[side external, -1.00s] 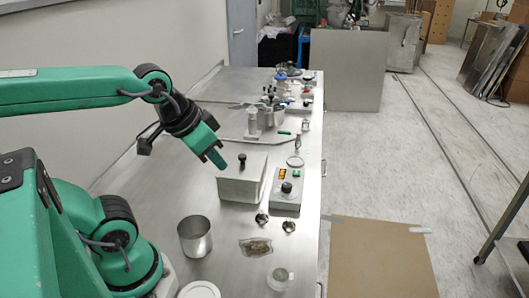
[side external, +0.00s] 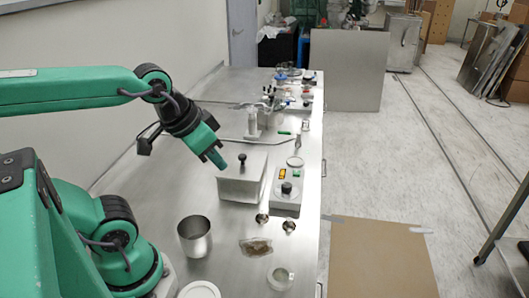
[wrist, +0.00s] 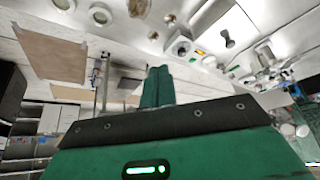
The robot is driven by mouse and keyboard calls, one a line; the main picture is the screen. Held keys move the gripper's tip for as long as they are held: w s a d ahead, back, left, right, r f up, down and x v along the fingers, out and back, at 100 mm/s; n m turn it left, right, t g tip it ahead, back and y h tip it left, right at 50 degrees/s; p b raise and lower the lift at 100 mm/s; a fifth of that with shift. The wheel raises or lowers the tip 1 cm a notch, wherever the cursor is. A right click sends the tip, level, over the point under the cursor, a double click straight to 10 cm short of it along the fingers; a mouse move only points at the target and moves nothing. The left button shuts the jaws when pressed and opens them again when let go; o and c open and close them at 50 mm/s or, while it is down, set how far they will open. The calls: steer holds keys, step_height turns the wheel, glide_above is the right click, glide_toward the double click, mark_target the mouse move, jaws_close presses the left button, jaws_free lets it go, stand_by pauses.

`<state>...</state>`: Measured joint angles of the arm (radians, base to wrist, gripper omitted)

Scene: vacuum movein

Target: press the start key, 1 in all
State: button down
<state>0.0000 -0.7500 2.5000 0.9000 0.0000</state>
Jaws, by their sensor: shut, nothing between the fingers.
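A grey control box (side external: 286,192) stands on the steel bench, with an orange display, a black knob (side external: 287,188) and a small green key (side external: 296,173) on its top. I take the green key to be the start key; no label is readable. The box also shows in the wrist view (wrist: 188,50), upper middle. My gripper (side external: 222,165) is shut and empty, above the left edge of a lidded steel box (side external: 240,180), left of the control box and apart from it. In the wrist view, the closed fingers (wrist: 157,72) point up the picture.
The lidded steel box with its black knob stands between my gripper and the control box. A steel beaker (side external: 195,237), a small bag (side external: 256,246), a glass dish (side external: 281,278) and two small metal parts stand nearer. Other gear crowds the far bench.

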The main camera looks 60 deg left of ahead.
steer(key=shift+w+r, duration=0.1)
steer(key=w+n, duration=0.2)
steer(key=n+g, duration=0.6)
steer(key=n, duration=1.9)
glide_above(296, 172)
step_height(296, 172, down, 6)
steer(key=shift+f, duration=0.25)
step_height(296, 172, down, 14)
steer(key=shift+r, duration=0.1)
